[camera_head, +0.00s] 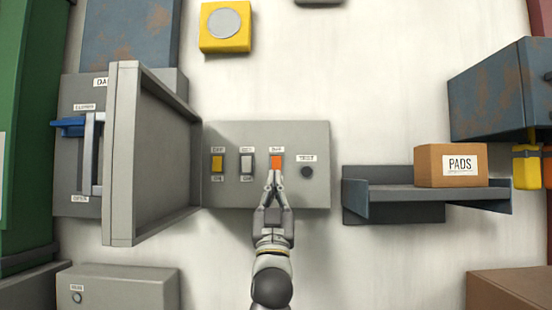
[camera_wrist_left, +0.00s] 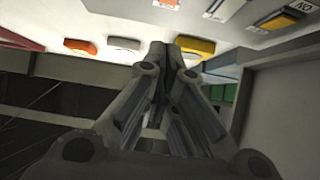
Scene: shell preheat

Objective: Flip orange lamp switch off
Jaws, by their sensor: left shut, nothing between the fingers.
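The orange lamp switch (camera_head: 277,162) is on the grey wall panel (camera_head: 316,187), right of a yellow switch (camera_head: 217,163) and a white switch (camera_head: 246,163). My left gripper (camera_head: 275,175) is shut and empty, its fingertips at the lower part of the orange switch in the head view. I cannot tell whether they touch it. The fingers hide the label below the switch. In the left wrist view my gripper (camera_wrist_left: 168,50) points up, with orange (camera_wrist_left: 80,46), white and yellow pieces beyond it. My right gripper is not in view.
An open grey panel door (camera_head: 125,150) stands out just left of the switches. A round dark TEST button (camera_head: 307,172) is right of the orange switch. A shelf (camera_head: 400,190) with a PADS box (camera_head: 445,166) is further right. A lever box with a blue handle (camera_head: 70,126) is at left.

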